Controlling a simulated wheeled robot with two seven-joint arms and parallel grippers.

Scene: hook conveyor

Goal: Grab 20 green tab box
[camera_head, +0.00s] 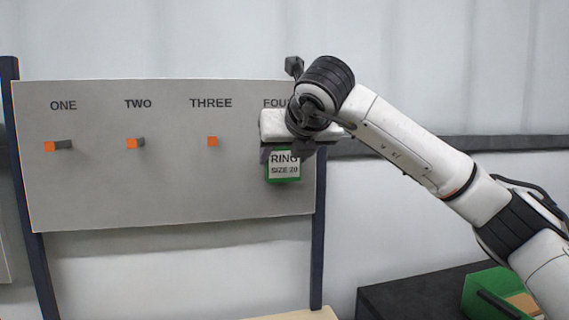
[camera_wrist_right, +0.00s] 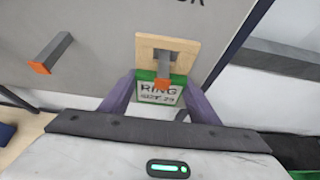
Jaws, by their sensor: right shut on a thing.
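A green box (camera_head: 284,179) with a white label reading "RING SIZE 20" is at the board's FOUR position. In the right wrist view the box (camera_wrist_right: 159,96) has a beige tab (camera_wrist_right: 180,45) above it. The orange-tipped hook (camera_wrist_right: 163,84) shows in front of the tab and appears to pass through its opening. My right gripper (camera_head: 287,152) is shut on the box, one dark finger on each side. Its body hides the hook and tab in the head view. My left gripper is not in view.
The grey board (camera_head: 130,195) also carries bare orange-tipped hooks at ONE (camera_head: 52,146), TWO (camera_head: 134,143) and THREE (camera_head: 212,141). A dark table (camera_head: 400,296) with a green container (camera_head: 483,283) stands at lower right. The space before the board's left part is clear.

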